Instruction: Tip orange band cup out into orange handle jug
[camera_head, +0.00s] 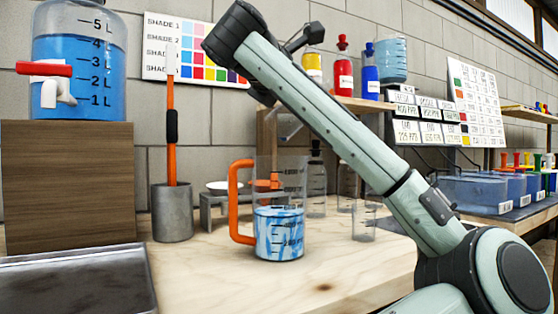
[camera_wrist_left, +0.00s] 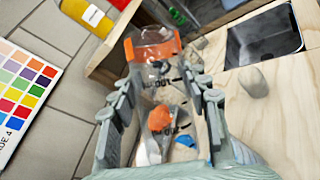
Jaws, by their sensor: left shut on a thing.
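The orange handle jug (camera_head: 280,232) stands upright on the wooden bench in the head view. It is clear, with an orange handle on its left and blue-and-white marbled contents in its lower part. In the left wrist view my left gripper (camera_wrist_left: 163,82) is shut on the clear orange band cup (camera_wrist_left: 150,47), with a finger on each side of it. Orange and blue patches show through the cup; I cannot tell what they belong to. In the head view the arm hides most of this gripper, and a faint clear shape hangs below it, above the jug. My right gripper is not in view.
A grey pot (camera_head: 172,215) with an orange-handled tool stands left of the jug. A clear beaker (camera_head: 364,222) stands close on its right. A metal tray (camera_head: 75,285) lies front left. A shelf (camera_head: 352,103) holds colored bottles behind. The bench front is clear.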

